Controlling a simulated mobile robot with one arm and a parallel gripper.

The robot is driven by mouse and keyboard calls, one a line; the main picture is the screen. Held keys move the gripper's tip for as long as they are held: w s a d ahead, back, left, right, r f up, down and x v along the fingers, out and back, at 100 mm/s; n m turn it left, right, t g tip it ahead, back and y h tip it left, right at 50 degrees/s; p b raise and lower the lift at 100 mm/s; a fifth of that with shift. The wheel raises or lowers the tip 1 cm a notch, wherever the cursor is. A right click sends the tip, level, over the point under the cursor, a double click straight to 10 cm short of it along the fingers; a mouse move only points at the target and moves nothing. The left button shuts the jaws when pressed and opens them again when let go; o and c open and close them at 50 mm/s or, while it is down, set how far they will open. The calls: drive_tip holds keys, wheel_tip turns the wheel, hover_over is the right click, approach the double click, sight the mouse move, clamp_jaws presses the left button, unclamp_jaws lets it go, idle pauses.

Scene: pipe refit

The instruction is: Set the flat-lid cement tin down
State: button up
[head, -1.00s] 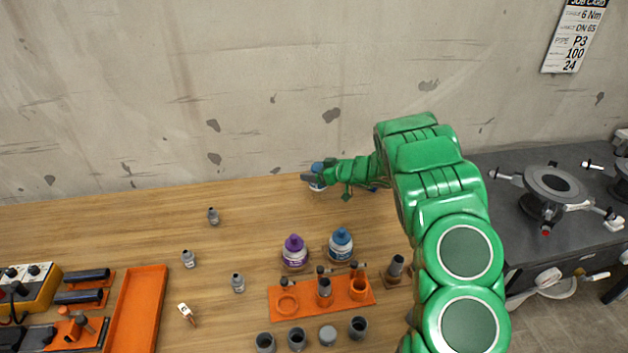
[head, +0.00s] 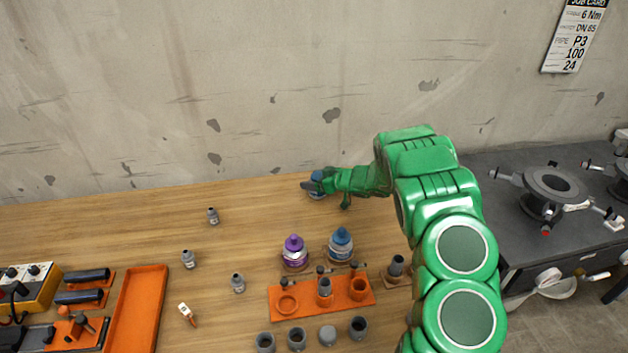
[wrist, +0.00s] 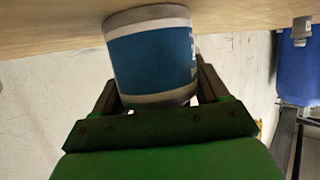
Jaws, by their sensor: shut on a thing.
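The cement tin (wrist: 155,55) has a blue label between pale grey bands. My gripper (wrist: 155,90) is shut on its sides, one finger on each side, in the wrist view. One end of the tin meets the wooden bench top (wrist: 50,25) in that picture; I cannot tell whether it touches or hovers just above. In the head view the tin (head: 317,178) shows as a small blue patch at the back of the bench, mostly hidden by my gripper (head: 313,187). Its lid is not clear.
A purple-capped bottle (head: 294,252) and a blue-capped bottle (head: 340,245) stand in front of my gripper. An orange rack (head: 285,303) with grey fittings is nearer. The concrete wall (head: 270,90) is close behind.

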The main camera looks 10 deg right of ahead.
drive_tip(key=o, duration=1.3)
drive_tip(key=shift+d+r, duration=0.1)
drive_tip(key=shift+r, duration=0.05)
drive_tip(key=v, duration=1.1)
drive_tip(key=shift+s+d+r, duration=0.2)
drive_tip(key=shift+s+d, duration=0.05)
drive_tip(key=shift+s, duration=0.05)
